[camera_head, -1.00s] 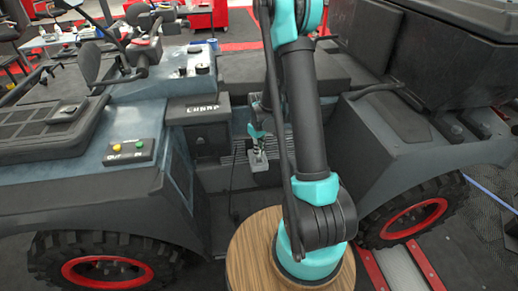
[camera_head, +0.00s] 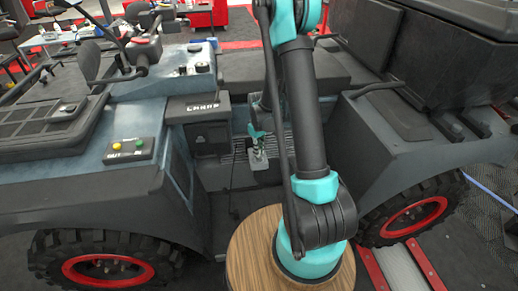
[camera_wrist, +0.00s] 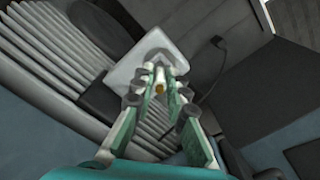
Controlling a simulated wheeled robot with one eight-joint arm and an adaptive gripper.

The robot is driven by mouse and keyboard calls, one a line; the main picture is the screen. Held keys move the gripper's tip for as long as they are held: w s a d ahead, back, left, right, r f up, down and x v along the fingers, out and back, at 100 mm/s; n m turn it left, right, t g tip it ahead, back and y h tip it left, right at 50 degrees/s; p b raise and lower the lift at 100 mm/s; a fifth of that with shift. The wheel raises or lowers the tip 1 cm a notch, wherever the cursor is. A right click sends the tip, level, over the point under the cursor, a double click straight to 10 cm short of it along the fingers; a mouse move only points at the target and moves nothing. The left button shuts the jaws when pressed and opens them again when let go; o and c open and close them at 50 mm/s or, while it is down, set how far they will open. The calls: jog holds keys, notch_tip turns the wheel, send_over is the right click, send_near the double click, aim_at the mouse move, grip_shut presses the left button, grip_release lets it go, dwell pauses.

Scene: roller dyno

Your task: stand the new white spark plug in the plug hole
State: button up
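My gripper (camera_wrist: 166,73) points at a pale square plate (camera_wrist: 137,68) in the wrist view. Its fingers stand close on both sides of a slim white spark plug (camera_wrist: 160,78) with a brass-coloured end facing the camera. The fingers look shut on it. The plug lies over the plate; its far end and the plug hole are hidden, so I cannot tell whether it is in the hole. In the head view my gripper (camera_head: 259,142) is small, just above the plate (camera_head: 259,164) in the vehicle's footwell; the plug is too small to make out.
A dark box (camera_head: 203,123) stands left of the footwell. A dark cable (camera_wrist: 210,68) runs beside the plate.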

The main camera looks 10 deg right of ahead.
jog(key=o, duration=0.4)
jog(key=shift+r, duration=0.1)
notch_tip(320, 180, up, 12)
dwell(0.6)
dwell(0.4)
